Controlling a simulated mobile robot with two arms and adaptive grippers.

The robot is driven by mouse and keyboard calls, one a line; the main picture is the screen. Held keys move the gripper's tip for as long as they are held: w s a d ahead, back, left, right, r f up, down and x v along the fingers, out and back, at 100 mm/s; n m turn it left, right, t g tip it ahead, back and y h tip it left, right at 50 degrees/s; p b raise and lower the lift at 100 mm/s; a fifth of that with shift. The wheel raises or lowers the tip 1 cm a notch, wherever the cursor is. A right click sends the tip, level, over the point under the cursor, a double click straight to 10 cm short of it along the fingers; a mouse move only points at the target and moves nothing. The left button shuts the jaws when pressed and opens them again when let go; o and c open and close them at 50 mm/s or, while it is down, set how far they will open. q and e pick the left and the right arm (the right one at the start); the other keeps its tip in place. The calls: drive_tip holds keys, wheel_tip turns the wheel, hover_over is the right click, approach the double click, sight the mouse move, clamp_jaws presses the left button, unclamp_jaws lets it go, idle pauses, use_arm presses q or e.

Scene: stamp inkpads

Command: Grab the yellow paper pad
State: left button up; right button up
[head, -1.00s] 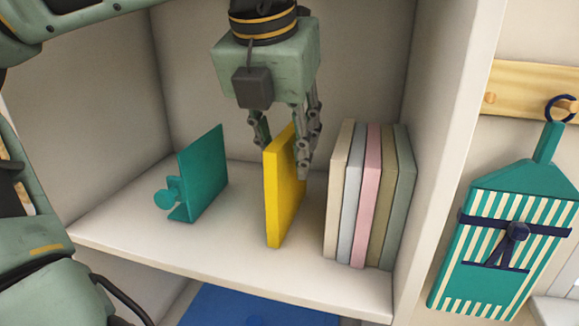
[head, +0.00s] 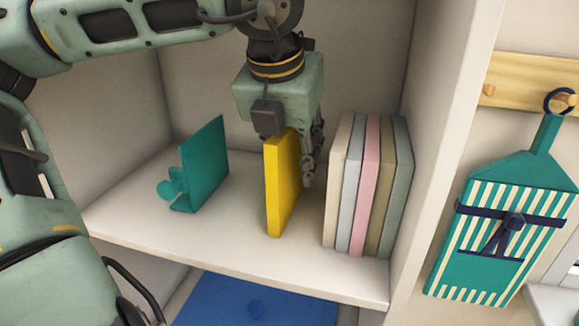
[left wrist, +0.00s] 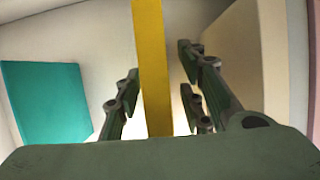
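The yellow paper pad (head: 279,190) stands upright on the shelf (head: 225,255), between a teal bookend and a row of books. In the left wrist view the pad (left wrist: 153,70) runs as a yellow strip between my fingers. My left gripper (head: 291,165) is above it, pointing down, with its fingers astride the pad's upper part. In the left wrist view the gripper (left wrist: 160,68) is open, with a clear gap on the right side and little gap on the left. In the head view the pad hides the left fingers. My right gripper is not in view.
The teal bookend (head: 205,165) with a puzzle-piece shape stands left of the pad. Several upright books (head: 368,185) stand close on the right, by the shelf's side wall. A blue item (head: 255,305) lies on the level below.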

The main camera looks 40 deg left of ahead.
use_arm(q)
drive_tip(key=shift+f+b, duration=0.2)
drive_tip(key=shift+b, duration=0.2)
idle(0.4)
clamp_jaws()
